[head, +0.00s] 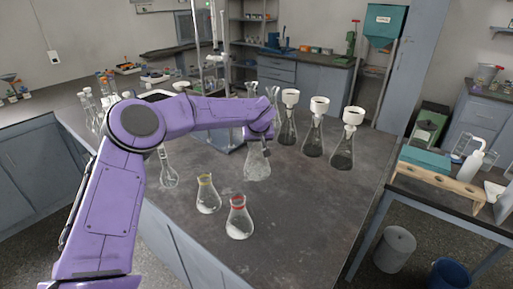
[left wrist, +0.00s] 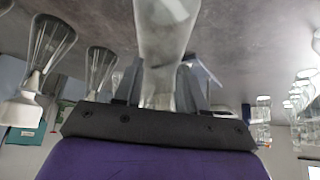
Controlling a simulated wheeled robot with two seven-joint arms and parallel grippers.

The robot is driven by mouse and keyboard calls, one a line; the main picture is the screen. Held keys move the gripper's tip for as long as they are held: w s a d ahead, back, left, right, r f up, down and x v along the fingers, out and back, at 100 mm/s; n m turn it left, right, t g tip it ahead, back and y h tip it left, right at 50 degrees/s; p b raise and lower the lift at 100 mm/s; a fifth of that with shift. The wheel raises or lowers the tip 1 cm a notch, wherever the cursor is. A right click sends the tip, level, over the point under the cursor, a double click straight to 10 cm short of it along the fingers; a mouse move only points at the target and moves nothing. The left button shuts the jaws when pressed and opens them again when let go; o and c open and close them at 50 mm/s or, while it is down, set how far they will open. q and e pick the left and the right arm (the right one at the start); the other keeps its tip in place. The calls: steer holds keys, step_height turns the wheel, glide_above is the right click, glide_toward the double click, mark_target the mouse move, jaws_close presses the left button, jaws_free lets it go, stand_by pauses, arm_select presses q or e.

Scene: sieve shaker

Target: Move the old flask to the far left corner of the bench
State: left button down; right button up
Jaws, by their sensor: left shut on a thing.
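The flask in my grip (head: 257,166) is a cloudy conical one near the middle of the dark bench (head: 300,215). My left gripper (head: 263,140) is shut on its neck from above and behind my purple arm. In the left wrist view the hazy flask (left wrist: 165,30) stands between the two grey fingers (left wrist: 160,85). I cannot tell whether its base touches the bench. The far left part of the bench is partly hidden by my arm; several glass vessels (head: 90,112) stand there. My right gripper is not in view.
A yellow-ringed flask (head: 208,196) and a red-ringed flask (head: 239,220) stand in front. A clear flask (head: 168,172) stands to the left. Three flasks with white funnels (head: 314,132) line the back right. A metal stand (head: 226,125) rises behind. The bench's right front is clear.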

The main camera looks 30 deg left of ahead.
arm_select(q)
step_height(320, 180, down, 2)
steer(key=shift+f, duration=0.2)
steer(key=c, duration=0.6)
jaws_free()
steer(key=shift+s, duration=0.1)
steer(key=v, duration=1.2)
steer(key=shift+b, duration=0.4)
